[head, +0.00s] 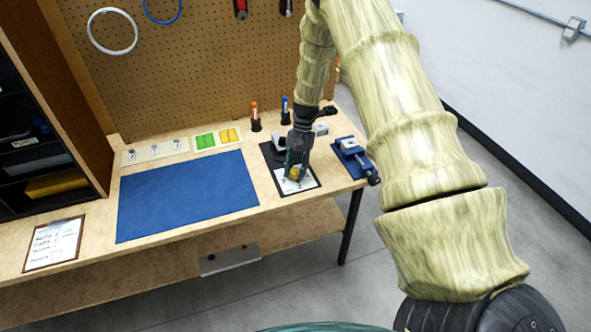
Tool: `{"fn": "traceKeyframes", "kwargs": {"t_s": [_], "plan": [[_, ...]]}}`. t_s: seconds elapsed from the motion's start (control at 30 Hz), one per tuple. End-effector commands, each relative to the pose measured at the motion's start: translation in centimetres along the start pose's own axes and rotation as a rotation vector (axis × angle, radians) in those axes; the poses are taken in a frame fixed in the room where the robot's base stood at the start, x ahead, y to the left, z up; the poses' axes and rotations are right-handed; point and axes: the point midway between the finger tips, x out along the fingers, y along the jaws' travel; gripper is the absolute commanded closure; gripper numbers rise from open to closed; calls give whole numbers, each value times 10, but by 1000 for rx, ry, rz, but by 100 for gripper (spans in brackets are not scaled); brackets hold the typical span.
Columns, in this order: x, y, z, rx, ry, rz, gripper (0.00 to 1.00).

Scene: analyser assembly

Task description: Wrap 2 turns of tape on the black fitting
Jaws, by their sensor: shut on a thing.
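My gripper (296,168) points down over a white card (303,183) on a black mat on the bench's right part. It is shut on a small yellow thing (295,173), which may be the tape; it is too small to be sure. Whether it touches the card, I cannot tell. A blue vise (352,155) stands to the right of my gripper, near the bench's right end, with a dark part at its front. I cannot make out the black fitting for certain. My wrist hides part of the mat.
A blue mat (185,195) covers the bench's middle and is bare. A clipboard (54,243) lies left, beside dark shelving (35,150).

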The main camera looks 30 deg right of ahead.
Motion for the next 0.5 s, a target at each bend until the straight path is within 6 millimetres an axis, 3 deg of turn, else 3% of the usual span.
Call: {"fn": "traceKeyframes", "kwargs": {"t_s": [0.5], "plan": [[-1,0,-1,37,3,-17,91]]}}
